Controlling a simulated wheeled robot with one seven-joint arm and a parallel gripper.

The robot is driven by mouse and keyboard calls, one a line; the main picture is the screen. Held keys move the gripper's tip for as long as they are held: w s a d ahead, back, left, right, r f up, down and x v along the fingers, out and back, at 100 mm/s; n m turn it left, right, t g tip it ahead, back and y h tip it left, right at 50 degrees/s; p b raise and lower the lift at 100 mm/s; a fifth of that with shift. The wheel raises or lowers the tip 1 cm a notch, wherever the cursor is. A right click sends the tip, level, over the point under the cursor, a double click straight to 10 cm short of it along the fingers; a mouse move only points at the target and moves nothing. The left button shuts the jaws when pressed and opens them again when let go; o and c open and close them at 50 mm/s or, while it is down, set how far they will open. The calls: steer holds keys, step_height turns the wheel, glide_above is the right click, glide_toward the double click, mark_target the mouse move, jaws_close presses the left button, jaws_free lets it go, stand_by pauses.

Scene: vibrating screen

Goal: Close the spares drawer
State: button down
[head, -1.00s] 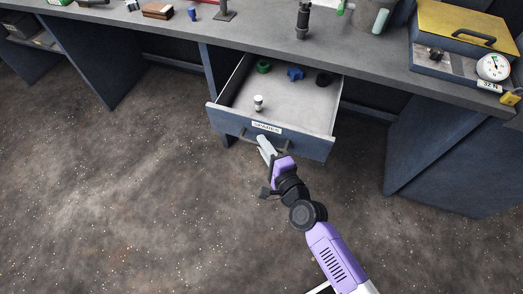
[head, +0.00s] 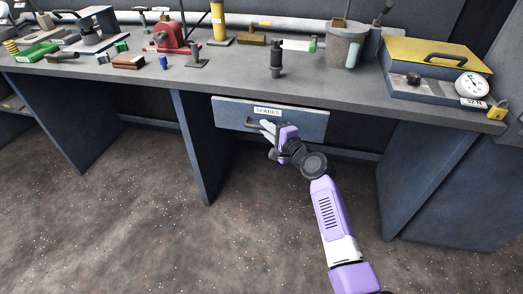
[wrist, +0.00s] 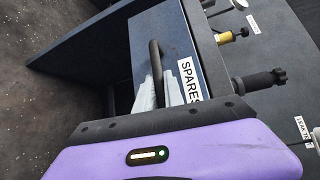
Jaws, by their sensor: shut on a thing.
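The spares drawer (head: 300,118) is a blue-grey front with a white "SPARES" label, under the bench top. It sits in against the bench, with no inside showing in the head view. Its dark bar handle (wrist: 155,62) runs along the front in the wrist view, beside the label. My gripper (head: 268,132) is at the drawer front, its pale fingers shut on the handle. In the wrist view the fingers lie on both sides of the bar. The drawer's contents are hidden.
The bench top (head: 225,75) carries a red vise (head: 170,36), a black cylinder tool (head: 276,58), a grey bucket (head: 345,45) and a yellow-lidded case (head: 435,55). Bench side panels (head: 195,150) stand left and right of the drawer. The floor in front is clear.

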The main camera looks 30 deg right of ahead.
steer(key=w+d+b, duration=0.1)
steer(key=w+d, duration=0.1)
steer(key=shift+w+d, duration=0.25)
steer(key=shift+d, duration=0.1)
steer(key=c, duration=1.5)
jaws_free()
steer(key=shift+d, duration=0.1)
steer(key=shift+o, duration=0.2)
steer(key=p, duration=0.1)
glide_toward(269, 121)
steer(key=shift+w+f, duration=0.15)
steer(key=shift+w, duration=0.85)
steer(key=shift+f, duration=0.1)
